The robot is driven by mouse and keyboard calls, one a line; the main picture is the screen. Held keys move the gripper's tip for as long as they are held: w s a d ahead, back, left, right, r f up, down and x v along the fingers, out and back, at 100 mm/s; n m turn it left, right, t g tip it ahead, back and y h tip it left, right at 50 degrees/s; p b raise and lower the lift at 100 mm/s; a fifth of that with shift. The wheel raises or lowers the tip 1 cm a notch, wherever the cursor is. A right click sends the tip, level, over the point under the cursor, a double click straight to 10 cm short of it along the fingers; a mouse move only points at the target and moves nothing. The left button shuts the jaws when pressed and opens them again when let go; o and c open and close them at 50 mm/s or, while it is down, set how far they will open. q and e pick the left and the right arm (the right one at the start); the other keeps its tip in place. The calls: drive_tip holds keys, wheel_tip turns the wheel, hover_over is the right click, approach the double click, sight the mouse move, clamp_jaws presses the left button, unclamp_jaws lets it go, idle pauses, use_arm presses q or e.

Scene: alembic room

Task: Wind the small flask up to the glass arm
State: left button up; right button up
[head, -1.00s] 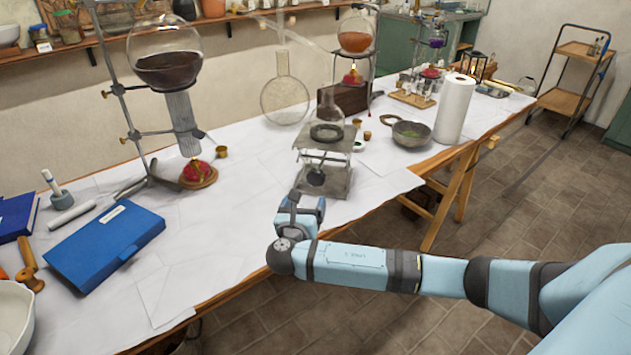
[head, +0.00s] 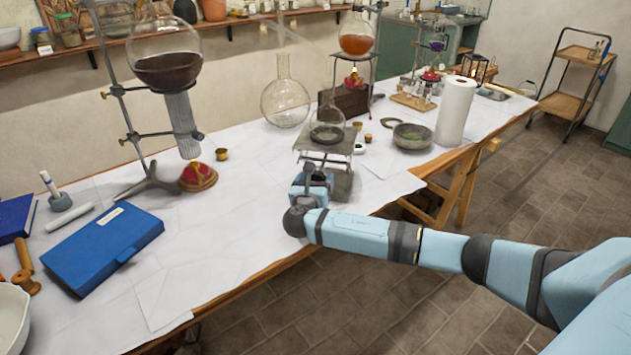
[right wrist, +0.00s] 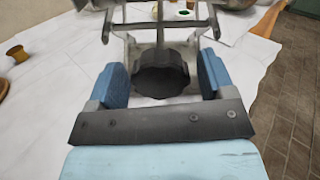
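The small flask (head: 327,115) stands upright on the top plate of a metal lab jack (head: 340,148), within a dark ring. The glass arm (head: 302,38) is a faint clear tube slanting above it, hard to make out; a gap separates the two. The jack's black knob (right wrist: 160,73) faces me in the right wrist view. My right gripper (head: 312,180) is at the jack's front. In the right wrist view its blue fingers (right wrist: 160,80) stand apart on either side of the knob, with visible gaps. My left gripper is not in view.
A round clear flask (head: 286,102) stands behind left of the jack. A large flask of dark liquid (head: 167,70) hangs on a stand at left. A bowl (head: 412,136) and paper roll (head: 456,112) stand right.

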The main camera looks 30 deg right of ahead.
drive_tip(key=c, duration=0.7)
